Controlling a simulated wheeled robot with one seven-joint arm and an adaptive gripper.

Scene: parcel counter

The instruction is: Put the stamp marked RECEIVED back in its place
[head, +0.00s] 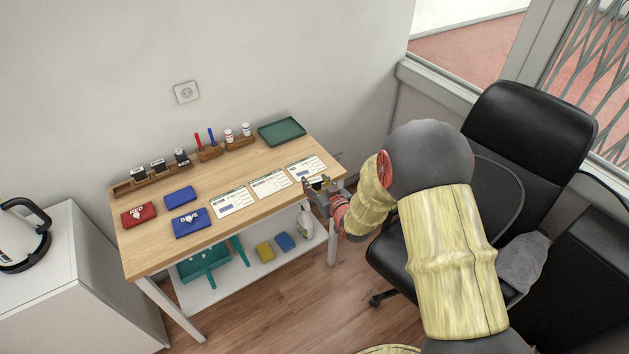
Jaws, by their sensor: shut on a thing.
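My gripper (319,184) is at the front right corner of the wooden table (240,181), by the rightmost printed form. It is shut on a small dark thing that looks like a stamp, mostly hidden by the fingers; its marking cannot be read. A wooden stamp rack (150,179) stands along the back left edge of the table. Several dark-handled stamps with light labels stand in it, such as one stamp (158,165) near its middle. The rack's left end (123,188) looks empty. The stamp labels are too small to read.
A red pad (138,214) and two blue pads (190,222) lie at left. Printed forms (269,183) lie along the front. A pen holder (210,153), small bottles (229,136) and a green tray (282,131) stand at the back. A black chair (525,135) is at right.

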